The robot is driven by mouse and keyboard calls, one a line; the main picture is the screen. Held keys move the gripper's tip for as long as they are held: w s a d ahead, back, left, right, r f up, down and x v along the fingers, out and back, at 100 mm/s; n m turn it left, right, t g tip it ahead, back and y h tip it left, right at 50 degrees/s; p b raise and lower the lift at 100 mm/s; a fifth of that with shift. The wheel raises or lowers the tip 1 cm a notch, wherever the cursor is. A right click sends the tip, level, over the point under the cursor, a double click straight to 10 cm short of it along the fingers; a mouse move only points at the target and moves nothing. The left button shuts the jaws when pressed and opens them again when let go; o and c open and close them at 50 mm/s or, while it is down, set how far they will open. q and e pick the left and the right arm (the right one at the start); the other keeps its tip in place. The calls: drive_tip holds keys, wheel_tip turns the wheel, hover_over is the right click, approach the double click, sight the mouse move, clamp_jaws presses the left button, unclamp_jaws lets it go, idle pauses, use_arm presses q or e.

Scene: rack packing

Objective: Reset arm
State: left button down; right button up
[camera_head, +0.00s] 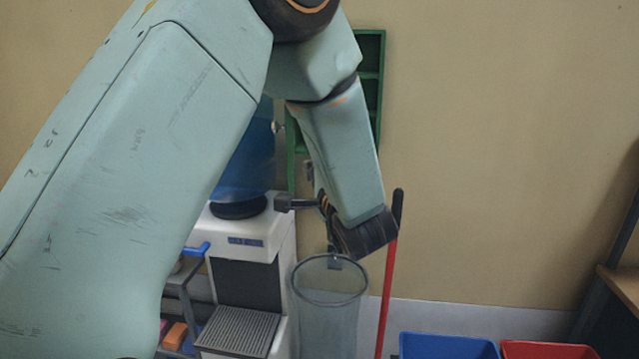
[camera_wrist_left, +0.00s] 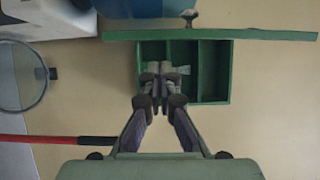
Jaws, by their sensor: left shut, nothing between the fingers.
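My left arm crosses the left and middle of the head view and bends down at the wrist. My left gripper (camera_head: 310,172) is mostly hidden behind its own wrist there. In the wrist view the left gripper (camera_wrist_left: 160,78) shows fully, its fingertips together and nothing between them. It points toward a green wall rack (camera_wrist_left: 215,72), whose empty-looking compartments lie behind the fingers. The green rack (camera_head: 383,70) is partly hidden by my arm in the head view. My right gripper is in neither view.
A water dispenser (camera_head: 248,228) stands behind my arm. A blue bin (camera_head: 448,346) and red bin (camera_head: 545,350) are lower right.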

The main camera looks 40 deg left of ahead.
use_arm(q)
drive_tip(key=v, duration=0.4)
drive_tip(key=shift+s+a+f, duration=0.1)
drive_tip(key=shift+s+a, duration=0.05)
drive_tip(key=shift+s, duration=0.05)
